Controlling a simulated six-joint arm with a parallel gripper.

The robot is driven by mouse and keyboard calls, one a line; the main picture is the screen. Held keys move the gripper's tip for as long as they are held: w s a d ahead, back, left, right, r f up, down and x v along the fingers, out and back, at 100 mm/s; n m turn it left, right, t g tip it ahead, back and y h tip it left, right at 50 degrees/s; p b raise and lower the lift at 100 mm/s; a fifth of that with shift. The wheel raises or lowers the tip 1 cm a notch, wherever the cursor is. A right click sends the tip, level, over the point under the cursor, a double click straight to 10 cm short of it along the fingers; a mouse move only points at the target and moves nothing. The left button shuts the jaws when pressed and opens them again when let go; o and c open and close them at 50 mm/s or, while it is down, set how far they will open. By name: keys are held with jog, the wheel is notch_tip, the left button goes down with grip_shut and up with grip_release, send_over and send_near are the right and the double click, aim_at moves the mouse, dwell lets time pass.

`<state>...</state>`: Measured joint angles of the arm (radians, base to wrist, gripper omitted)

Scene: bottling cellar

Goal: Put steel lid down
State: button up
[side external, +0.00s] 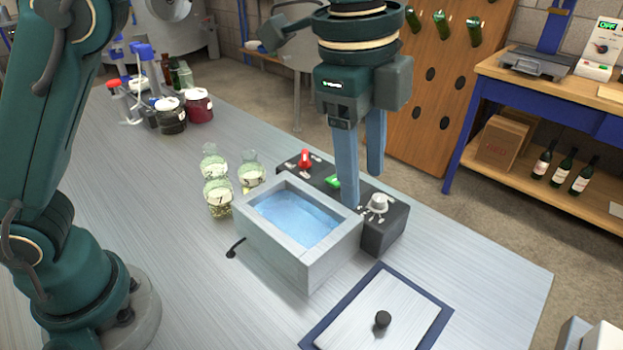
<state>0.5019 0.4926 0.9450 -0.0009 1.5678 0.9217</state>
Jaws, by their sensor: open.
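The steel lid (402,304) lies flat on a dark blue mat (336,308) at the front of the bench, its black knob (382,319) facing up. The water bath (330,262), a steel box of blue water, stands uncovered behind and left of the lid. My gripper (363,190) points down with its two blue fingers apart and nothing between them. It is over the right end of the bath, by the dark control box, away from the lid. I cannot tell whether a fingertip touches the box.
The control box (385,235) carries a red switch (305,159), a green switch and a pale knob (378,203). Several numbered flasks (218,197) stand left of the bath. Dark jars (171,116) stand at the back left. The right bench corner is clear.

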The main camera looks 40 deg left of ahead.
jog(key=s+a+r+n+t, duration=0.2)
jog(key=s+a+n, duration=0.4)
jog(key=a+n, duration=0.4)
jog(key=s+a+f+n+t, duration=0.2)
jog(key=s+a+f+n, duration=0.4)
jog(key=shift+s+f+y, duration=0.2)
jog(key=shift+s+y, duration=0.05)
jog(key=shift+y, duration=0.15)
